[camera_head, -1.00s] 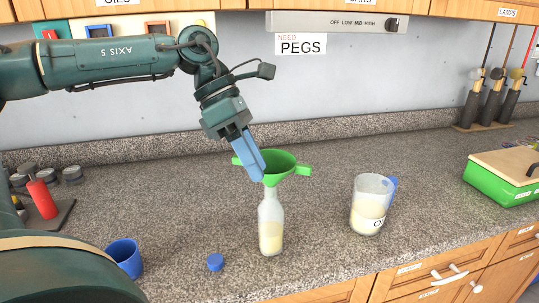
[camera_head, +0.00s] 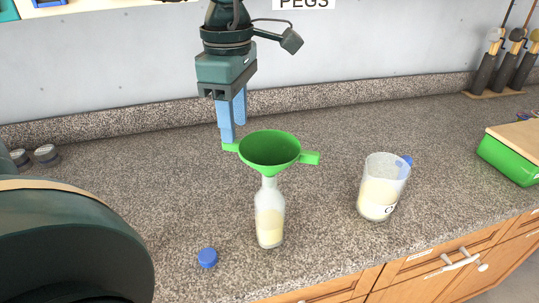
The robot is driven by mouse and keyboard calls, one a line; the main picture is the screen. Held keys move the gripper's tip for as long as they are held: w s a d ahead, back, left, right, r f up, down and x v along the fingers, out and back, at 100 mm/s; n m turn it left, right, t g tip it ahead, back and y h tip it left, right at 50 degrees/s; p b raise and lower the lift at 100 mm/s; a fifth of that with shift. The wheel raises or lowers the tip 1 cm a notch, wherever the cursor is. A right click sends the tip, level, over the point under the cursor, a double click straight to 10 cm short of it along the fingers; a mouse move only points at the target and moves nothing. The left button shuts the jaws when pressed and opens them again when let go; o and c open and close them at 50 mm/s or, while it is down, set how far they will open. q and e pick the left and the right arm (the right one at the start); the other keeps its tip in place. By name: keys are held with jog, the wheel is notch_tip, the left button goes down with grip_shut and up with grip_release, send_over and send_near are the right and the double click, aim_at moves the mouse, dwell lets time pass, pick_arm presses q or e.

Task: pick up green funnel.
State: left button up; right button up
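The green funnel (camera_head: 270,150) sits upright with its spout in the neck of a clear bottle (camera_head: 270,220) that holds pale yellow liquid. It has a tab on its left and another on its right. My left gripper (camera_head: 233,132) points down above the left tab, with its blue fingers apart. The nearer fingertip is close to or touching that tab; I cannot tell whether the tab lies between the fingers. My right gripper is not in view.
A blue cap (camera_head: 207,258) lies left of the bottle. A jug (camera_head: 381,190) with pale liquid and a blue handle stands to the right. A green box (camera_head: 506,160) is at the far right. Open counter lies behind the funnel and jug.

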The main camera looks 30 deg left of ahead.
aim_at(236, 150)
pick_arm(q)
jog(key=shift+s+d+f+p, duration=0.15)
jog(key=shift+f+p, duration=0.1)
jog(key=shift+f, duration=1.35)
jog(key=shift+s+a+f+p, duration=0.1)
jog(key=shift+f+p, duration=0.15)
jog(key=shift+f, duration=1.3)
jog(key=shift+c, duration=0.2)
grip_shut()
